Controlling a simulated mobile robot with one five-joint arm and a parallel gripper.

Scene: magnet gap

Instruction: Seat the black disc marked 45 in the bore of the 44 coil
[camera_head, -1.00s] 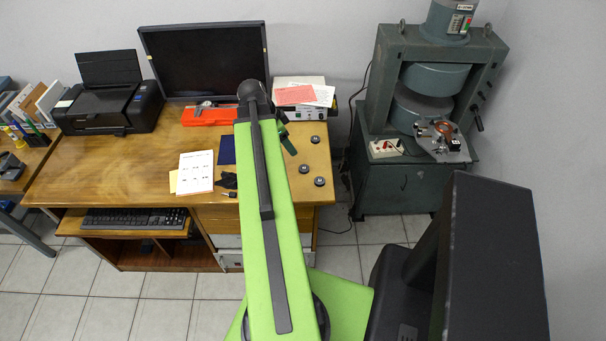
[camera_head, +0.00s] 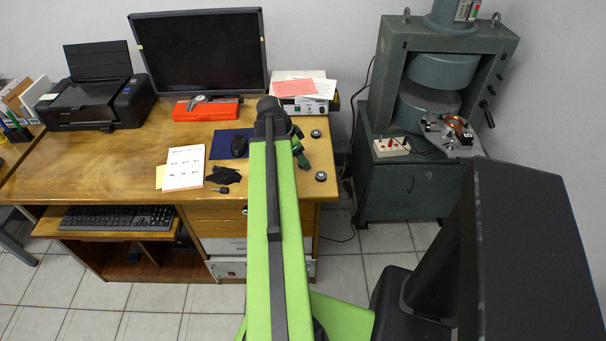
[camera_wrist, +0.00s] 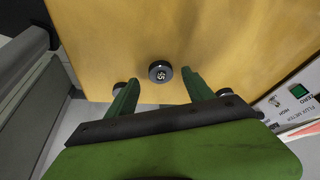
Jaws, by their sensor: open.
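The black disc marked 45 (camera_wrist: 160,72) lies flat on the wooden desk in the wrist view, its number turned sideways. My gripper (camera_wrist: 158,84) is open and empty, its two green fingers to either side of the disc in the picture; their height above the desk cannot be told. In the head view my gripper (camera_head: 302,152) is over the desk's right part, and no disc shows beneath it. A copper-coloured coil (camera_head: 455,121) sits on a metal plate by the press at right. Its number and bore are too small to read.
A flux meter (camera_wrist: 290,103) stands beside. A socket box (camera_head: 391,147) sits left of the coil plate.

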